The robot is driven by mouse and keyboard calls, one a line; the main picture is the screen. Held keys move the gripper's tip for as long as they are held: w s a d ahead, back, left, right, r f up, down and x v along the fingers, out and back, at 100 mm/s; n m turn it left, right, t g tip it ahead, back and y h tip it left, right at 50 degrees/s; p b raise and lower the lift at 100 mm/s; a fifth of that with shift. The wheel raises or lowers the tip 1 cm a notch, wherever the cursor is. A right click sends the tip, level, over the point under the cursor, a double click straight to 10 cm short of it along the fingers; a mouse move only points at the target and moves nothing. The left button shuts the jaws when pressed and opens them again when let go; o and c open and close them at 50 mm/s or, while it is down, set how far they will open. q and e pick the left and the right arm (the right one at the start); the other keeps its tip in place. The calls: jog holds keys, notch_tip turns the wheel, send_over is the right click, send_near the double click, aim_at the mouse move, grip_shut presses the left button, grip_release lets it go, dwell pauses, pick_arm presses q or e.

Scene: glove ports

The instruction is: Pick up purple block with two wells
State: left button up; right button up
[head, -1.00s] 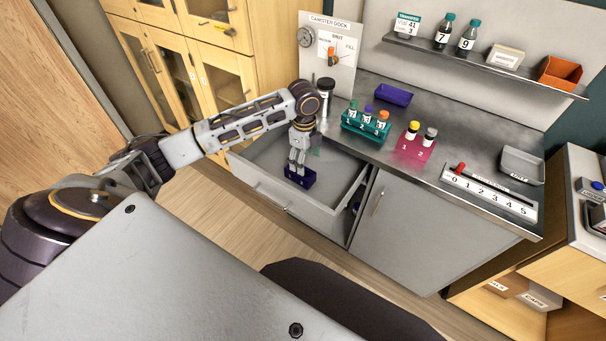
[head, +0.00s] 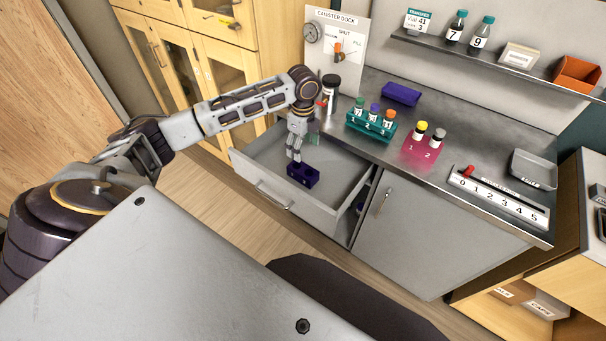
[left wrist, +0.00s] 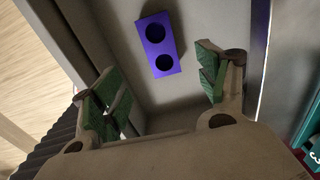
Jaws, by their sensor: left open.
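The purple block with two wells (head: 303,176) lies in the open drawer (head: 335,205). In the left wrist view the block (left wrist: 149,47) shows its two dark round wells, side by side along its length, and they look empty. My left gripper (head: 294,157) is over the drawer, just above and at the far left end of the block in the head view. In the left wrist view its green-padded fingers (left wrist: 160,90) are spread wide with nothing between them; the block lies beyond the fingertips. My right gripper is not in view.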

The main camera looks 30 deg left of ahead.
aim_at(303, 169)
pick_arm(q)
jog(key=shift+f, duration=3.55)
jog(key=shift+f, duration=2.6)
jog(key=shift+w+r, duration=0.1)
jog(key=c, duration=1.6)
